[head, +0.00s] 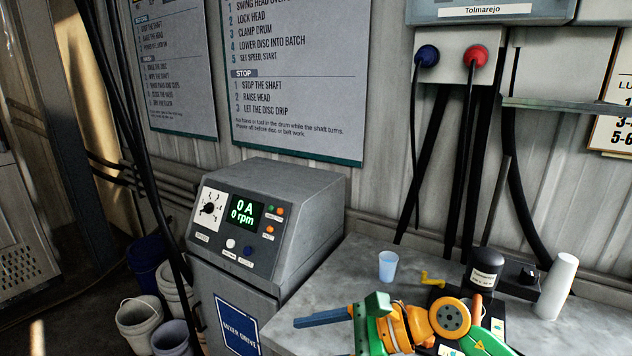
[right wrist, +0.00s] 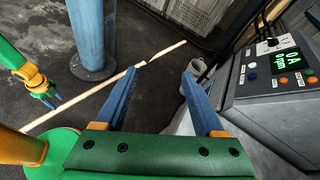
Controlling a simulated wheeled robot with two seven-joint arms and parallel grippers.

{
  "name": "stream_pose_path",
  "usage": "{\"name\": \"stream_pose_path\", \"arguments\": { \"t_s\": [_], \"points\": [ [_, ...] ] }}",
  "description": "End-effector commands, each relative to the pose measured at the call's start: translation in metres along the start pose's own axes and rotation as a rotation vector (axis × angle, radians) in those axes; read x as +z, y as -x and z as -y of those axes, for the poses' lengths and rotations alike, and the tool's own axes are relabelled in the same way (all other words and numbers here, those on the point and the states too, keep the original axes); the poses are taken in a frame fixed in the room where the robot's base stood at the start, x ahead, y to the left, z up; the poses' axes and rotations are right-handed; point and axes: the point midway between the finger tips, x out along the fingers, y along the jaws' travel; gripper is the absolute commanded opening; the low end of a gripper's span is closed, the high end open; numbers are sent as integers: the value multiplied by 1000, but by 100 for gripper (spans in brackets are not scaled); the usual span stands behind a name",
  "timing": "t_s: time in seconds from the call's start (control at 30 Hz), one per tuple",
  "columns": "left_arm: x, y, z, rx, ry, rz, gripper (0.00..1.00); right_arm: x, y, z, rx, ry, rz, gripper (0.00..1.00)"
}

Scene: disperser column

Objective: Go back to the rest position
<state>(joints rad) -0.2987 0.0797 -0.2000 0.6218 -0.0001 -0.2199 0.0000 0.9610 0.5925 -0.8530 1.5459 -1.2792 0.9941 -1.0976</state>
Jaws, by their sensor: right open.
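My right gripper (head: 298,322) shows at the bottom of the head view, its blue fingers pointing left in front of the grey mixer drive cabinet (head: 232,318). In the right wrist view my right gripper (right wrist: 159,72) is open, with nothing between its two blue fingers. My left gripper (right wrist: 48,101) shows small at the left of the right wrist view, over the dark floor; its jaw opening is too small to judge. It is not in the head view.
A control panel (head: 240,225) reads 0 A and 0 rpm. A grey bench (head: 400,243) holds a blue cup (head: 388,265), a dark bottle (head: 485,270) and a white cup stack (head: 557,287). Buckets (head: 140,325) stand on the floor at left. A blue column (right wrist: 90,35) and pale pole (right wrist: 95,93) are on the floor side.

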Motion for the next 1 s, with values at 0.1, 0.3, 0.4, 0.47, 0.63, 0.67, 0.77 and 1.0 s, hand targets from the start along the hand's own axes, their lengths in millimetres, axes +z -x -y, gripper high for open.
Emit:
{"name": "stream_pose_path", "arguments": {
  "t_s": [0.1,0.3,0.4,0.47,0.63,0.67,0.77,1.0],
  "points": [
    [1,0,0,0,0,2,50,75,-2,12,-172,-545,588,70],
    [2,0,0,0,0,3,50,-40,95,55,-597,-1895,1434,70],
    [2,0,0,0,0,4,50,-124,108,14,-818,-2359,1627,70],
    [2,0,0,0,0,4,50,-158,110,-17,901,2446,-1621,70],
    [2,0,0,0,0,4,50,-214,108,-104,906,2077,-1259,70],
    [2,0,0,0,0,4,50,-220,107,-119,908,2022,-1207,70],
    [2,0,0,0,0,4,50,-232,105,-167,918,1852,-1058,70],
    [3,-14,0,0,0,3,50,-277,84,-237,956,1615,-849,70]
  ]
}}
